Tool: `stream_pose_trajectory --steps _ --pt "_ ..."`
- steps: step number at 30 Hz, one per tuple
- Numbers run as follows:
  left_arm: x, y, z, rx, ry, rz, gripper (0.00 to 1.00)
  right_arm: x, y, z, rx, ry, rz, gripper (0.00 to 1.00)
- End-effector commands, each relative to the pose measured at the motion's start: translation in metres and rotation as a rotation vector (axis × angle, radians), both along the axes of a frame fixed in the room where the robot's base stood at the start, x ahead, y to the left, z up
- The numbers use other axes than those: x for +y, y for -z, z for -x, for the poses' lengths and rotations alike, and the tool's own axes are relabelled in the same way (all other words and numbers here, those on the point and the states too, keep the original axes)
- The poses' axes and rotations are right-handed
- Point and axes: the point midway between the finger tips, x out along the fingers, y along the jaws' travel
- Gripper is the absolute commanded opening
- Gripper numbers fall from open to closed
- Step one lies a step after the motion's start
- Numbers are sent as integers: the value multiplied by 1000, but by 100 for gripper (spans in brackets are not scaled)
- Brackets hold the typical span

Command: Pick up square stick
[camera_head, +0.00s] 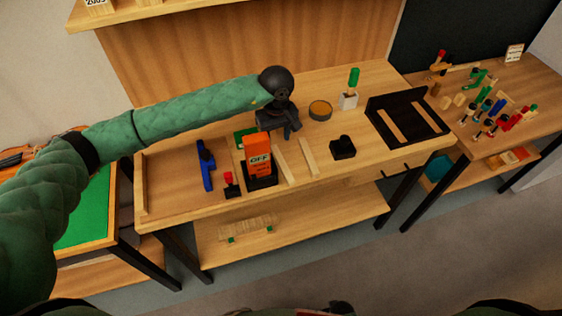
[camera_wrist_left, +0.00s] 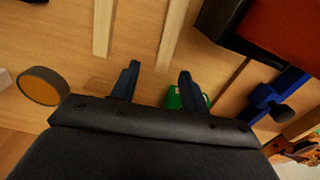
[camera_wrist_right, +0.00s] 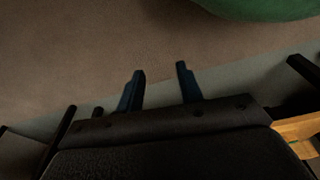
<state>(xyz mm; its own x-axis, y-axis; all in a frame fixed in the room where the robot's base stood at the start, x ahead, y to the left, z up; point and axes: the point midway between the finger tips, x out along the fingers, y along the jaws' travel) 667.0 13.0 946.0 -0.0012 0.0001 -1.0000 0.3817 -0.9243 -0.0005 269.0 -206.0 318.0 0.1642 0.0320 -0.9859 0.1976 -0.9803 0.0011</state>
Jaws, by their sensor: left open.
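Two pale wooden sticks lie side by side on the bench, a left one (camera_head: 285,165) and a right one (camera_head: 308,158). I cannot tell which is the square stick. In the left wrist view, the right one (camera_wrist_left: 103,25) and left one (camera_wrist_left: 172,33) show beyond the fingers, partly cut off by the frame. My left gripper (camera_head: 292,131) is open and empty above the bench, just behind the sticks; its fingers (camera_wrist_left: 160,72) are apart. My right gripper (camera_wrist_right: 160,68) is open and empty over the floor, away from the bench.
An orange box marked OFF (camera_head: 258,152) stands left of the sticks. A black block (camera_head: 342,148) sits to their right. A round tin (camera_head: 320,110) is near my left gripper. A black tray (camera_head: 376,101) at right holds two wooden strips. A blue tool (camera_head: 205,163) lies left.

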Motion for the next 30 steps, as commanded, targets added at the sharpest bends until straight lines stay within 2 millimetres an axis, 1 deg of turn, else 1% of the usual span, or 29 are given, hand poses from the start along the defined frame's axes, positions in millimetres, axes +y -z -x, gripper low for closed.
stream_pose_trajectory --steps 2,11,15,18,21,24,30 --pt "1 2 1 2 0 0 45 -1 3 1 -2 -1 2 36" --pt "4 19 3 1 -1 0 45 -15 30 17 -27 -10 11 36" --pt "6 29 5 4 -1 -1 45 -22 40 28 -32 -13 14 36" --pt "5 40 5 3 0 1 45 -24 45 40 -24 -13 15 36" --pt "5 47 4 1 -1 0 45 -26 48 47 -21 -14 16 36" --pt "5 50 4 0 0 0 45 -27 50 51 -20 -14 16 36" --pt "5 51 4 0 0 0 45 -27 51 50 -20 -14 16 36"
